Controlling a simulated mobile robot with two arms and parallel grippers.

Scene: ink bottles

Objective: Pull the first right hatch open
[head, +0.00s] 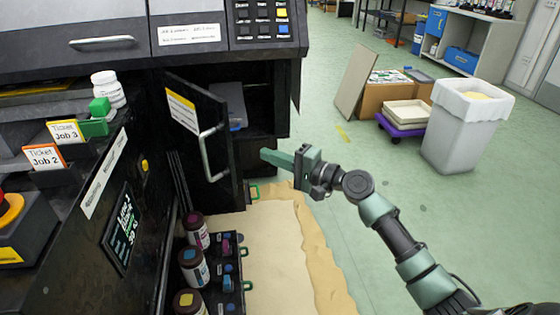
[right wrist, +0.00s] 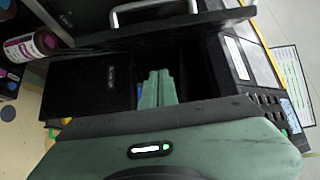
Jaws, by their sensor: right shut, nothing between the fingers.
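The black hatch door (head: 188,120) stands swung open on the front of the dark machine, with a yellow and white label and a light metal handle (head: 207,155). Behind it is an open compartment (head: 258,95) with a grey item inside. My right gripper (head: 266,155) is shut and empty, to the right of the handle and apart from it, in front of the compartment. In the right wrist view the green fingers (right wrist: 160,85) are together, pointing toward the dark opening, and the door with its handle (right wrist: 150,10) shows at the top. My left gripper is not in view.
Several ink bottles (head: 194,268) stand in a rack below the door. A grey bin (head: 465,125) and cardboard boxes (head: 378,98) stand on the open green floor at right.

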